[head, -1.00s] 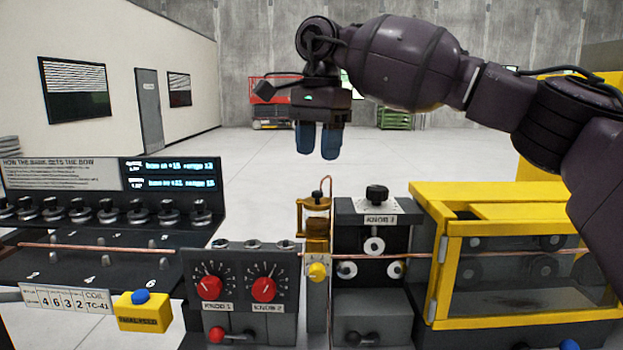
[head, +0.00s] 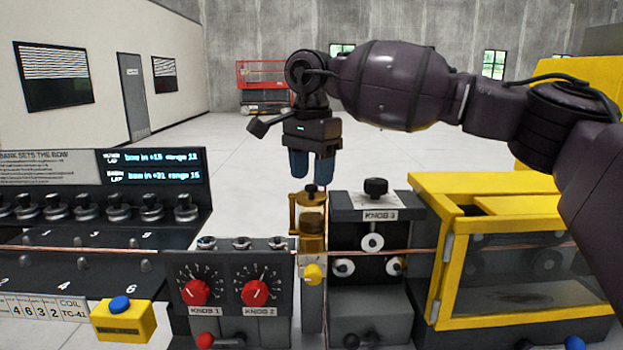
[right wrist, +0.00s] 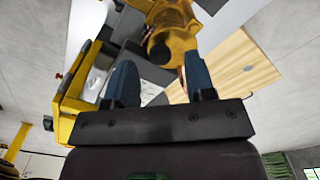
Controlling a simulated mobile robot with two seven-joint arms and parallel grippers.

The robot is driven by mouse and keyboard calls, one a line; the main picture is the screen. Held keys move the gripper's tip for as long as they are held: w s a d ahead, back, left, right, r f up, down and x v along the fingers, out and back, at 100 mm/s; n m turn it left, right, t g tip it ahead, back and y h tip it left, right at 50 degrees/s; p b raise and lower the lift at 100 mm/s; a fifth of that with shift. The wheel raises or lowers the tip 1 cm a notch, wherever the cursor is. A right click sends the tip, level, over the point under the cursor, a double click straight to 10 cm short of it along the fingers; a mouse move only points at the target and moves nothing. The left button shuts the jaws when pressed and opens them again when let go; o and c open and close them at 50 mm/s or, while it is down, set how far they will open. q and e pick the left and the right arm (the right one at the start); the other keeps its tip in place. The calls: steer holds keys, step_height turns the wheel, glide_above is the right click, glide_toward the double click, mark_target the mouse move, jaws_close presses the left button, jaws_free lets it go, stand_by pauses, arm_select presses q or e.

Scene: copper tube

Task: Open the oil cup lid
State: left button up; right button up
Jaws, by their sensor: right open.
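The oil cup (head: 312,224) is a small amber cylinder in a brass-coloured frame, standing between the knob 1 and 2 panel and the knob 3 block. Its lid (head: 312,194) with a dark top sits on the cup. My right gripper (head: 311,177) points down just above the lid, its two blue fingers apart and empty. In the right wrist view, the oil cup (right wrist: 172,22) and its dark round lid top (right wrist: 160,52) lie just beyond and between the open fingertips (right wrist: 159,70). Whether a fingertip touches the lid cannot be told. My left gripper is not in view.
The knob 1 and 2 panel (head: 226,272) is left of the cup. The knob 3 block (head: 372,238) is close on its right, with a yellow guarded box (head: 437,300) beyond. A copper tube (head: 130,248) runs across the bench. A yellow button box (head: 124,328) stands at front left.

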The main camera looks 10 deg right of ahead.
steer(key=shift+f, duration=0.95)
steer(key=c, duration=0.9)
